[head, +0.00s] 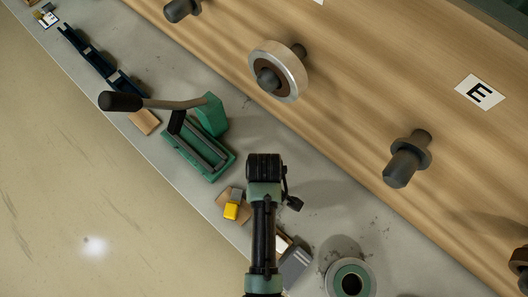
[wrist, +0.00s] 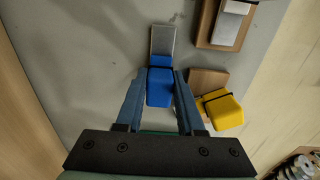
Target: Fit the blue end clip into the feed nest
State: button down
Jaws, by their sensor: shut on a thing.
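The blue end clip (wrist: 160,87) sits between the two fingers of my gripper (wrist: 160,95) in the wrist view. A flat grey metal piece (wrist: 163,42) extends from its far end. The fingers press on the clip's sides; I cannot tell whether it touches the bench. In the head view my arm covers the fingers and the clip. A green lever device (head: 197,150) with a long trough stands to the upper left of my arm. I cannot make out for certain which part is the feed nest.
A yellow clip (wrist: 222,109) lies on a brown pad right of my gripper; it also shows in the head view (head: 231,211). A pale block on a brown board (wrist: 228,40) lies farther ahead. A dark blue rack (head: 100,63) is far left. Pegs (head: 405,162) jut from the wooden panel.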

jog(key=shift+f, duration=0.2)
jog(key=c, duration=0.5)
grip_release()
jog(key=shift+r, duration=0.1)
notch_tip(320, 180, up, 12)
jog(key=shift+r, duration=0.15)
dwell(0.4)
